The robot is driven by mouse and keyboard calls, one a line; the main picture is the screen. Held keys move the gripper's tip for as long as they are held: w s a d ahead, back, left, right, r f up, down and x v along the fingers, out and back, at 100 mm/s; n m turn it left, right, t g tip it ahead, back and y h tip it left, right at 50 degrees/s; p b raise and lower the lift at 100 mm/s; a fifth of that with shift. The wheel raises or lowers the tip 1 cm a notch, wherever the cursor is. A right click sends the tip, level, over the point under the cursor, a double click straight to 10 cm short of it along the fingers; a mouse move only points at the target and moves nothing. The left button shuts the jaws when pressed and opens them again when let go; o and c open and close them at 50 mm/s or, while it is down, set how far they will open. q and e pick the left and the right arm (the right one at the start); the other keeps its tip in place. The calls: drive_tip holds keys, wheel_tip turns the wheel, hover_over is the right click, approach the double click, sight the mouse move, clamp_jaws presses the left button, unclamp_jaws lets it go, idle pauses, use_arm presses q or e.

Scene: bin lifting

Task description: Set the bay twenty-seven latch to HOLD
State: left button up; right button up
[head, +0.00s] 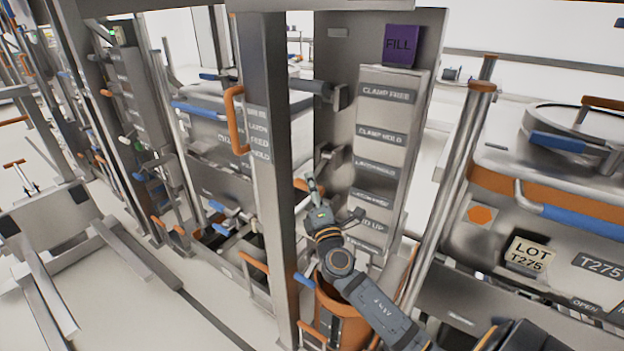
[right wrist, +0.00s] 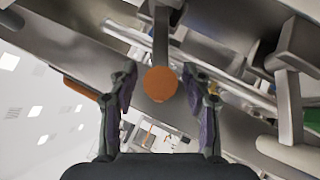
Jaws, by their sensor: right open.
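A tall grey panel (head: 342,170) carries a column of label plates. CLAMP FREE (head: 386,94), CLAMP HOLD (head: 381,135) and a plate that seems to read LATCH HOLD (head: 375,168) are at the top; the lower ones are partly hidden by my arm. A grey lever (head: 326,156) with an orange grip (head: 301,185) sticks out left of the plates. My right gripper (head: 333,197) is open beside it. In the right wrist view a round orange knob (right wrist: 160,84) shows end-on between the spread fingers (right wrist: 160,90), with no visible contact. My left gripper is not in view.
A steel post (head: 268,150) with an orange handle (head: 234,118) stands just left of my gripper. A purple FILL sign (head: 401,45) tops the panel. An orange-banded bin with a LOT T275 tag (head: 527,255) is at right. An orange cylinder (head: 340,318) stands below my forearm.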

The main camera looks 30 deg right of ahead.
drive_tip(key=shift+w+d+r, duration=0.2)
drive_tip(key=shift+w, duration=0.4)
clamp_jaws()
